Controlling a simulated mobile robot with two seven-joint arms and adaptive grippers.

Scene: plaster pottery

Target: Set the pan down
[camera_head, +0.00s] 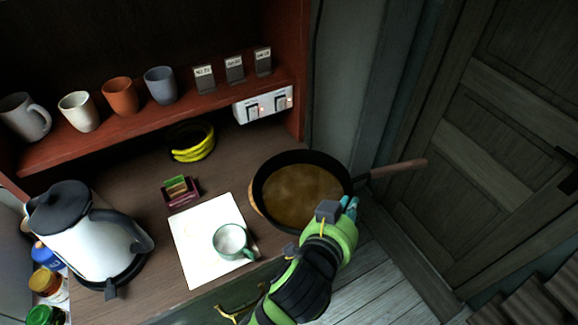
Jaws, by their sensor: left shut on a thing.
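A dark frying pan (300,192) with brown contents shows right of centre, its wooden handle (400,168) pointing right, past the counter. My left gripper (341,208), green and black, reaches up from below to the pan's lower right rim and is shut on the pan; its fingertips are partly hidden by its own body. A sliver of a round wooden board (254,202) shows under the pan's left edge. I cannot tell whether the pan rests on it or is held just above. My right gripper is not in view.
On the wooden counter (140,155) stand a white kettle (85,235), a green-rimmed cup (230,240) on white paper (190,262), a small box (179,191) and a bowl with bananas (193,146). Mugs (120,95) line the shelf above. A door (500,130) stands at right.

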